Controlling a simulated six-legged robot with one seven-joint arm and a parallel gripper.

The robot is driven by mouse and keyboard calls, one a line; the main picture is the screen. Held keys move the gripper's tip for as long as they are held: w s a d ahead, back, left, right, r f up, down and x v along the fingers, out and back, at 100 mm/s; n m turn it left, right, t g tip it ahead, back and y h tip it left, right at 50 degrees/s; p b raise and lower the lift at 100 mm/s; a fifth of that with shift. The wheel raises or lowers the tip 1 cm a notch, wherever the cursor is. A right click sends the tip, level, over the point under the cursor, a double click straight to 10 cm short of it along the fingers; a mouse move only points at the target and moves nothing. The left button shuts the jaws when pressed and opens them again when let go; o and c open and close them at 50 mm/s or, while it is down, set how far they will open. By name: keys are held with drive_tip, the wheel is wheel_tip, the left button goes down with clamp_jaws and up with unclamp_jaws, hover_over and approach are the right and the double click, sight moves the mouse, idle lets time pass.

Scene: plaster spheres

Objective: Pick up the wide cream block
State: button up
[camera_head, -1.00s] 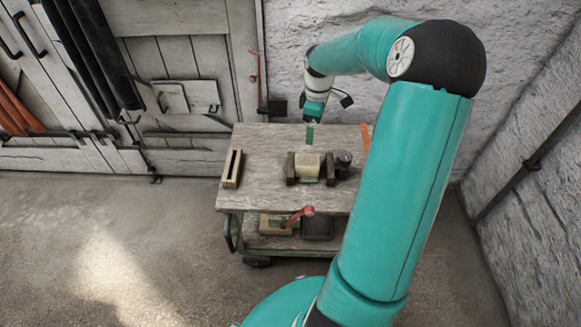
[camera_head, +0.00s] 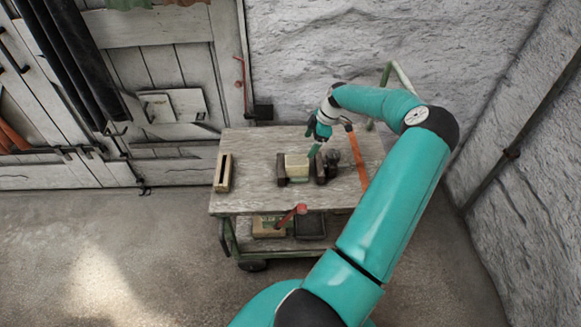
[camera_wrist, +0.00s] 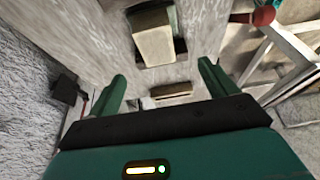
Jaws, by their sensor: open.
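The wide cream block (camera_head: 297,164) sits on the wooden cart top between two dark brown blocks. It also shows in the wrist view (camera_wrist: 155,46), in the upper middle, beyond my fingertips. My gripper (camera_head: 315,150) is just behind and to the right of the cream block in the head view, tilted. In the wrist view my gripper (camera_wrist: 162,74) has its two green fingers spread wide with nothing between them. The head view does not clearly show the gap between fingertips and block.
A slotted wooden block (camera_head: 223,172) lies at the cart's left; the wrist view also shows it (camera_wrist: 171,90). A dark round object (camera_head: 332,158) stands close to the right of the dark blocks. An orange strip (camera_head: 357,162) lies further right. A red-knobbed lever (camera_head: 300,209) rises below the front edge.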

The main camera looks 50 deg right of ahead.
sight(297, 160)
drive_tip(key=x, duration=0.7)
drive_tip(key=shift+w+f, duration=0.15)
drive_tip(key=shift+f, duration=0.1)
drive_tip(key=x, duration=0.5)
drive_tip(key=shift+w+d, duration=0.15)
drive_tip(key=shift+d, duration=0.05)
drive_tip(key=shift+r, duration=0.1)
drive_tip(key=c, duration=1.7)
